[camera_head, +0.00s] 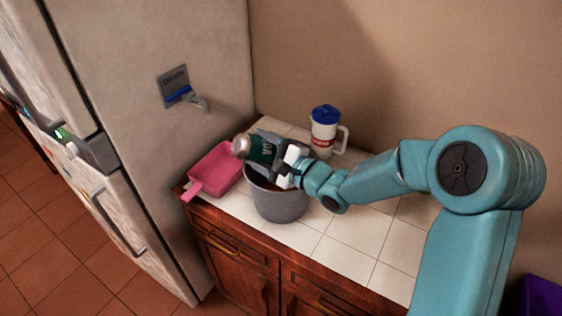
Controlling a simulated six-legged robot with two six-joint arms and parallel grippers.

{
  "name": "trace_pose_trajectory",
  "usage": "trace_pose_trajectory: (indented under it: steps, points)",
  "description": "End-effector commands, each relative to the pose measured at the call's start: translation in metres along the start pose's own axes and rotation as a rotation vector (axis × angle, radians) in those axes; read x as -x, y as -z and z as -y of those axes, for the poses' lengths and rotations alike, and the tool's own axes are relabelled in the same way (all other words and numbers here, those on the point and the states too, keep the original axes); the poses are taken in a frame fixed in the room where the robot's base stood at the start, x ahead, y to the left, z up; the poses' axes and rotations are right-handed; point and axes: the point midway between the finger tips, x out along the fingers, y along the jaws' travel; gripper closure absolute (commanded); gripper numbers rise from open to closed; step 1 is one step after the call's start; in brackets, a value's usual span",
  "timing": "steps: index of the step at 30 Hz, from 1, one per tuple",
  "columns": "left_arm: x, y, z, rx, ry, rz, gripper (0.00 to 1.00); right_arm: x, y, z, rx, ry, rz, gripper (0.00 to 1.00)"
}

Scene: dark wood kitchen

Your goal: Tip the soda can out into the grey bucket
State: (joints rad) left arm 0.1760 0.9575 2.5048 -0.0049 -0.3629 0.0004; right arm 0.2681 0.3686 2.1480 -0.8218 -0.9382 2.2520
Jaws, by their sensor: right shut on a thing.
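The soda can (260,149) is dark green with a silver end. It lies nearly on its side above the grey bucket (279,208), its silver end pointing left and slightly up. My right gripper (279,158) is shut on the can and comes in from the right over the bucket. The bucket stands on the white tiled counter; the can and gripper hide part of its opening. I cannot see whether any liquid is coming out. My left gripper is not in view.
A pink dustpan-like tray (214,169) lies left of the bucket. A white mug-like jug with a blue lid (325,130) stands behind it, near the wall. A fridge (150,110) stands at left. Counter tiles (350,240) right of the bucket are clear.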

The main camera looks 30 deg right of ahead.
Motion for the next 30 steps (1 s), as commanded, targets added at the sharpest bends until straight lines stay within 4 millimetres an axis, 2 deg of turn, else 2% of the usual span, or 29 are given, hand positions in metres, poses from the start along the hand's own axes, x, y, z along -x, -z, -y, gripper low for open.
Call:
trace_pose_trajectory:
  steps: [16,30]
  points:
    - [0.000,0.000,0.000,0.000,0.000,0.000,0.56,0.005,0.003,0.010,-0.200,0.084,0.059,0.68]
    - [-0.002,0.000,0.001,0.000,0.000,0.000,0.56,0.006,0.005,0.014,-0.269,0.114,0.079,0.68]
